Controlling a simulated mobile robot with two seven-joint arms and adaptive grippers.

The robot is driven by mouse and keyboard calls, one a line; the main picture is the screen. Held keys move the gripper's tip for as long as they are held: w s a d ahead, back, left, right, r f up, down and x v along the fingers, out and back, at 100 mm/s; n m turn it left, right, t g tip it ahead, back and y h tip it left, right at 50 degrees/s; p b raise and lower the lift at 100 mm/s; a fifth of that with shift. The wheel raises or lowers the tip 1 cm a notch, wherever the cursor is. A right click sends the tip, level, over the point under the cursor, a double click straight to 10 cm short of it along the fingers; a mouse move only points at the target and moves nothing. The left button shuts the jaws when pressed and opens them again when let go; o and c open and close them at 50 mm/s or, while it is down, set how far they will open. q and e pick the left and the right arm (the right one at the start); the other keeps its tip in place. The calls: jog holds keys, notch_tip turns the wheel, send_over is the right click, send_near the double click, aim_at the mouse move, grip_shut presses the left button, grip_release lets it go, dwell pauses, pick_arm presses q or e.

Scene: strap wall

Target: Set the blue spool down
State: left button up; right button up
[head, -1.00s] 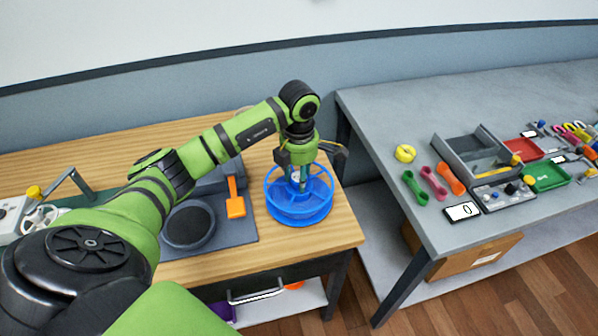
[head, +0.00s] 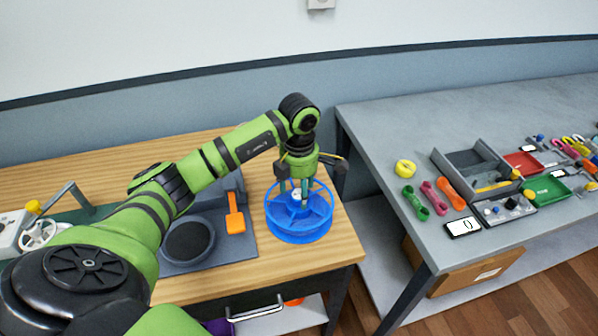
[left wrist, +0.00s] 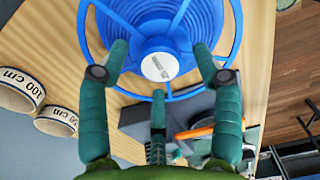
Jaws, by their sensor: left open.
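The blue spool (head: 300,222) rests flat on the right end of the wooden table in the head view. Its spokes and pale hub label show from above. My left gripper (head: 303,192) is above the spool's hub, pointing down, its fingers spread and empty. In the left wrist view the spool (left wrist: 203,40) fills the upper middle, and the green fingers of my left gripper (left wrist: 160,68) stand apart around the hub label without closing on it. Whether a fingertip touches the spool, I cannot tell. My right gripper does not show.
A gap separates the grey table (head: 400,130), which holds trays and small parts. Labelled rolls (left wrist: 22,90) show in the wrist view.

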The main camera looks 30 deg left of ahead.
pick_arm(q)
notch_tip(320, 180, up, 11)
jog(key=b, duration=0.2)
jog(key=shift+f, duration=0.1)
